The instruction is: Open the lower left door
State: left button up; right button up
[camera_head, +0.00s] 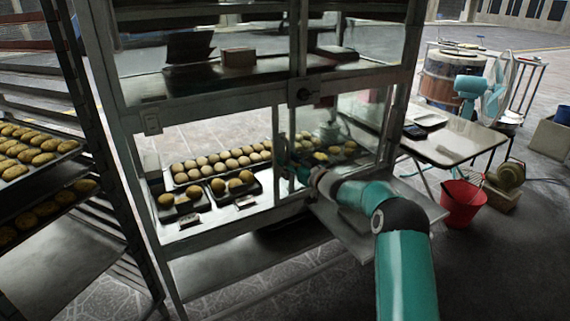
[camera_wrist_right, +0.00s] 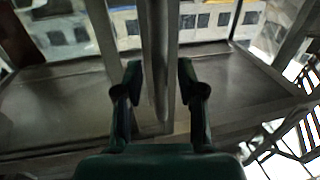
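The metal display cabinet (camera_head: 215,115) stands in the middle of the head view, with glazed fronts above and below. Its lower left section (camera_head: 215,138) shows trays of buns inside; I cannot tell from the glass how its door stands. My right arm reaches in from the lower right, and my right gripper (camera_head: 293,173) is at the middle upright of the lower front. In the right wrist view my right gripper (camera_wrist_right: 160,82) has its fingers apart, one on each side of a vertical metal bar (camera_wrist_right: 158,45). Narrow gaps seem to show beside the bar. My left gripper is not visible.
A rack (camera_head: 105,185) with trays of baked goods stands close on the left. A shelf (camera_head: 425,205) juts out at the cabinet's lower right. A red bucket (camera_head: 462,204) and a small table (camera_head: 455,142) stand farther right.

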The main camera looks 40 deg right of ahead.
jog(key=shift+s, duration=0.1)
jog(key=s, duration=1.1)
jog(key=shift+s, duration=0.4)
